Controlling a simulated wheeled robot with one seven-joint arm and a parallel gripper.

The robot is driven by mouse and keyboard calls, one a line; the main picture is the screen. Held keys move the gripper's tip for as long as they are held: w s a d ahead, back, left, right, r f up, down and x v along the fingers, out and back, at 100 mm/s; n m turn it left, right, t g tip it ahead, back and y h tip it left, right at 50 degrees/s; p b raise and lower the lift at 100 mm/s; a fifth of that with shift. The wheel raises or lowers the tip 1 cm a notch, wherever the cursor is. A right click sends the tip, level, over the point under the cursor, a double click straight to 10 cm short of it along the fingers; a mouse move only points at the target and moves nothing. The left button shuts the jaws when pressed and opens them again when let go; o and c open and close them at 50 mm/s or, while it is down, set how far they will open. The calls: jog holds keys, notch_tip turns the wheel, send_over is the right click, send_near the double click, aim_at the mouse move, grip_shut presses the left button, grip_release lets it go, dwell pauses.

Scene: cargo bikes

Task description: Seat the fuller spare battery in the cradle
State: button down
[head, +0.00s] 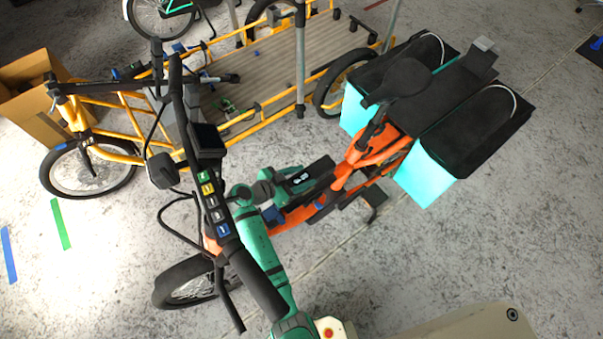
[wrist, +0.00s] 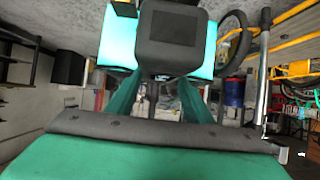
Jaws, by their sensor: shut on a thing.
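My gripper (head: 285,186) is at the middle of the orange cargo bike in the head view, above its low frame. Its green fingers also show in the wrist view (wrist: 165,92). They are shut on a dark battery, seen as a black block with small white marks (head: 303,179) in the head view and as a dark grey block (wrist: 172,35) in the wrist view. The battery is over the orange frame (head: 298,214). I cannot tell whether it touches anything below. The cradle is not clearly visible, and neither is a second spare battery. The charge level is too small to read.
The orange bike's handlebar (head: 262,285) and display (head: 207,140) stand close to my arm. Its saddle (head: 402,78) and teal panniers (head: 425,180) are at right. A yellow cargo bike (head: 118,152) stands behind, beside a cardboard box (head: 30,110).

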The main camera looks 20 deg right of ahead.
jog(key=shift+f, duration=1.5)
jog(key=shift+f, duration=1.75)
